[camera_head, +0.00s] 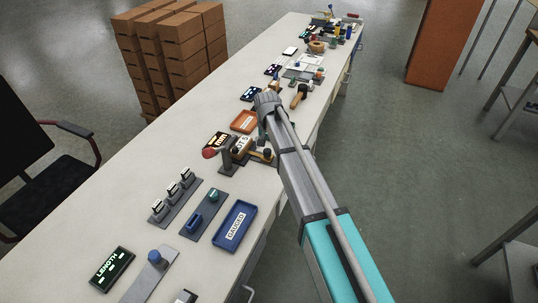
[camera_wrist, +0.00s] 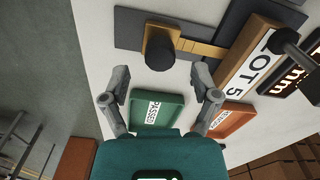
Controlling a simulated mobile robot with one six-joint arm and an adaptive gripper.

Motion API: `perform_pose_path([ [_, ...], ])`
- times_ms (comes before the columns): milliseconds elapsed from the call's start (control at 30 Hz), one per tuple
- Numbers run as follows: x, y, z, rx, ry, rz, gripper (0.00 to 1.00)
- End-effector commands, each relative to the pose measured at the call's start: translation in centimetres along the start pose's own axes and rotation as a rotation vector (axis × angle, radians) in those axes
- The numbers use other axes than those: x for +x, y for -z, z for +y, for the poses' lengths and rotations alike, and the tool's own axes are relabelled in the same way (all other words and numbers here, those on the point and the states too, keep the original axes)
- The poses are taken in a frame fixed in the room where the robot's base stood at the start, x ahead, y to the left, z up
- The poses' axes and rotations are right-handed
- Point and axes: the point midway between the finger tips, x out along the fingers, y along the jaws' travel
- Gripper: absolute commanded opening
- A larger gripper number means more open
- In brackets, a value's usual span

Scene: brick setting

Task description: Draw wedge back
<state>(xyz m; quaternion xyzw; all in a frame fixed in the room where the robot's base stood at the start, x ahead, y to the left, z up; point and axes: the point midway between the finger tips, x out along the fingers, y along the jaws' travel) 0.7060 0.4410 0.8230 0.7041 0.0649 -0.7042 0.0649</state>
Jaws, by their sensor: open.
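The wedge seems to be the tan-yellow piece (camera_wrist: 192,46) with a black round knob (camera_wrist: 160,52) on a brass-coloured block, at the top of the wrist view. It lies on a dark base plate, and its narrow right end reaches the wooden LOT 5 block (camera_wrist: 250,72). The yellow piece also shows beside my arm in the head view (camera_head: 262,156). My gripper (camera_wrist: 158,82) is open and empty. Its fingers are apart, below the knob in the wrist view, and not touching it. In the head view my arm hides most of the gripper.
A green PASSED tray (camera_wrist: 158,110) shows between my fingers, with an orange tray (camera_wrist: 234,118) beside it. A red-knobbed fixture (camera_head: 209,153) stands left of the LOT 5 block. A blue GAUGED tray (camera_head: 248,217) lies nearer. Several tools crowd the far bench.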

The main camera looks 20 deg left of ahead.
Motion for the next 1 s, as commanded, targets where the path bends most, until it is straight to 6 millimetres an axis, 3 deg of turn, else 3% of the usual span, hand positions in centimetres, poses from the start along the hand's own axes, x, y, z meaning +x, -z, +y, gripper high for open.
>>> perform_pose_path([
  [300, 2.2, 0.0, 0.0, 0.0, 0.0, 0.0, 0.79],
  [800, 2.5, 0.0, 0.0, -0.001, 0.0, 0.0, 0.79],
  [867, 2.5, 0.0, 0.0, -0.001, 0.0, 0.0, 0.71],
  [1000, 2.5, 0.0, 0.0, -0.001, 0.0, 0.0, 0.45],
])
